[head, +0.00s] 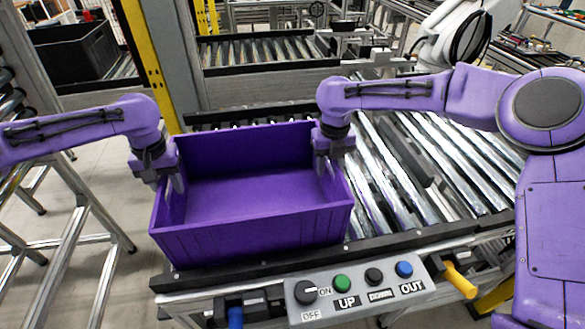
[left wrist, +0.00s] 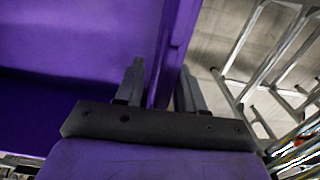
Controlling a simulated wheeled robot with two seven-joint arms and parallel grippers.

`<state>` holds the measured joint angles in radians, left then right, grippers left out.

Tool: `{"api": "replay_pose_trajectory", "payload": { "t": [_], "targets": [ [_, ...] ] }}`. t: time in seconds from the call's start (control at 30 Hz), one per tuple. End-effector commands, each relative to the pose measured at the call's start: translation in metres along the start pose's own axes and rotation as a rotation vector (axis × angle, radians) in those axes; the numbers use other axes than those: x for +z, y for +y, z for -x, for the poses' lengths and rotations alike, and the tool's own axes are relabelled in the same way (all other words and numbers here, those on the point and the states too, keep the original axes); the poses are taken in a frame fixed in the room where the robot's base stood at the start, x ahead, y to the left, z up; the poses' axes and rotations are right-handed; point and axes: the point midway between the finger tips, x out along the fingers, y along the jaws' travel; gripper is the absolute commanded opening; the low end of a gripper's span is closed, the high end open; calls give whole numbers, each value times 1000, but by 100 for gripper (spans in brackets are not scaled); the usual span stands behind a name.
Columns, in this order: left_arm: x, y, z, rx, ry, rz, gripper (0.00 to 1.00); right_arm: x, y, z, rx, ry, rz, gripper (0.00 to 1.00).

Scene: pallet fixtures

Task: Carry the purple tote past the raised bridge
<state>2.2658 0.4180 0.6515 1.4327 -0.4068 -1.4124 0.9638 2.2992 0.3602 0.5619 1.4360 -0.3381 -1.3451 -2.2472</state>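The purple tote (head: 252,238) stands upright and empty at the left end of the roller conveyor in the head view. My left gripper (head: 174,184) is at the tote's left wall. In the left wrist view its two fingers (left wrist: 158,88) stand on either side of the purple tote wall (left wrist: 172,50), with the wall between them. My right gripper (head: 328,160) points down over the tote's right wall, with a finger on the inner side. Its outer finger is hard to make out. No part clearly recognisable as a raised bridge shows.
Conveyor rollers (head: 400,170) run free to the right of the tote. A control box (head: 355,288) with knob and buttons is mounted in front. A yellow post (head: 147,62) rises behind left. A metal stand (head: 75,235) is at the left. A black bin (head: 75,50) sits further back.

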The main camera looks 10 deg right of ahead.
Motion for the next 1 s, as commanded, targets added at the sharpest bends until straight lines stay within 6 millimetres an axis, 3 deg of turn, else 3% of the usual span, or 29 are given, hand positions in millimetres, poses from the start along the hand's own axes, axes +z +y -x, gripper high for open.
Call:
{"api": "replay_pose_trajectory", "payload": {
  "t": [0.17,0.27,0.5,0.7,0.87,1.0],
  "targets": [
    [0,0,2,0,1,-1,39,0,0,0,1,0,0,39],
    [-1,0,13,0,3,1,39,0,0,0,1,0,0,39],
    [0,1,73,-1,6,1,39,0,1,0,1,0,0,39],
    [0,1,110,-1,3,0,39,0,1,0,1,0,0,39],
    [1,0,121,0,2,0,39,0,1,4,1,-1,0,39],
    [1,0,121,0,1,-1,39,0,0,30,2,-5,0,39]
  ]
}}
